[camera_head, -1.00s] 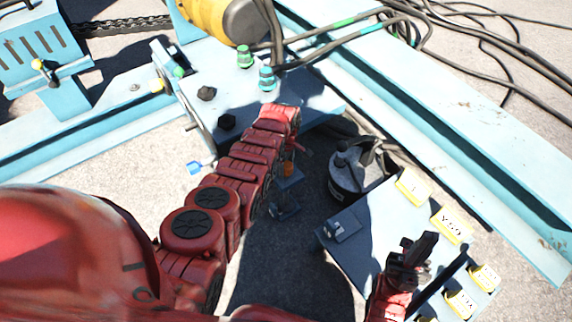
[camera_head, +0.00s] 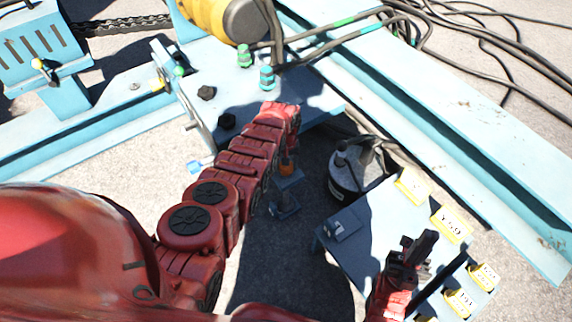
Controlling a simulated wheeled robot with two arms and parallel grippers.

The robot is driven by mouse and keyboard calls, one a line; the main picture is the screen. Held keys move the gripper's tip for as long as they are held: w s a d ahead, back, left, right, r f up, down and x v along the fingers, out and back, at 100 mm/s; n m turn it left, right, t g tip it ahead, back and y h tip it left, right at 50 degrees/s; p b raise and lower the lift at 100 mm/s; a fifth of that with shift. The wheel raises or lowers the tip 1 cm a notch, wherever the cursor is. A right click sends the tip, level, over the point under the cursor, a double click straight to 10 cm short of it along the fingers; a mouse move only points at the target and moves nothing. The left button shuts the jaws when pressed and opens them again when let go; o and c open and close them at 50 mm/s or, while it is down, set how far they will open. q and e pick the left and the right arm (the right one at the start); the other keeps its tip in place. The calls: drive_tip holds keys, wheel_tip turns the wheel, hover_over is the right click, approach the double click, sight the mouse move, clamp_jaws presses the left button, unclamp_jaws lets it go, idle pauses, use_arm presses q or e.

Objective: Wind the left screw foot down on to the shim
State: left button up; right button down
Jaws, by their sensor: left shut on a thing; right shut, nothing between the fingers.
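My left arm reaches from the lower left to the turquoise frame's near corner. Its gripper (camera_head: 290,148) is mostly hidden below the red wrist, closed over the top of the left screw foot. An orange part (camera_head: 287,166) of the screw foot shows just under it. Below are dark blue-grey flat pieces (camera_head: 286,184), with a lower one (camera_head: 285,211) near the ground. I cannot tell which is the shim, or whether foot and shim touch. My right gripper (camera_head: 420,247) is shut and empty, with dark fingers, above the panel at the lower right.
A light blue panel (camera_head: 375,235) with several yellow labelled tags (camera_head: 452,224) lies at lower right, with a small dark block (camera_head: 343,224) on its corner. A black and grey round object (camera_head: 357,170) stands beside the foot. A long turquoise beam (camera_head: 450,150) and cables lie behind.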

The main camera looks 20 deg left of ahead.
use_arm(q)
drive_tip(key=shift+m, duration=1.7)
drive_tip(key=o, duration=1.4)
drive_tip(key=shift+c, duration=0.2)
drive_tip(key=shift+r, duration=0.1)
wheel_tip(320, 180, up, 7)
drive_tip(key=p, duration=0.5)
drive_tip(key=shift+p, duration=0.4)
wheel_tip(320, 180, up, 10)
drive_tip(key=p, duration=0.2)
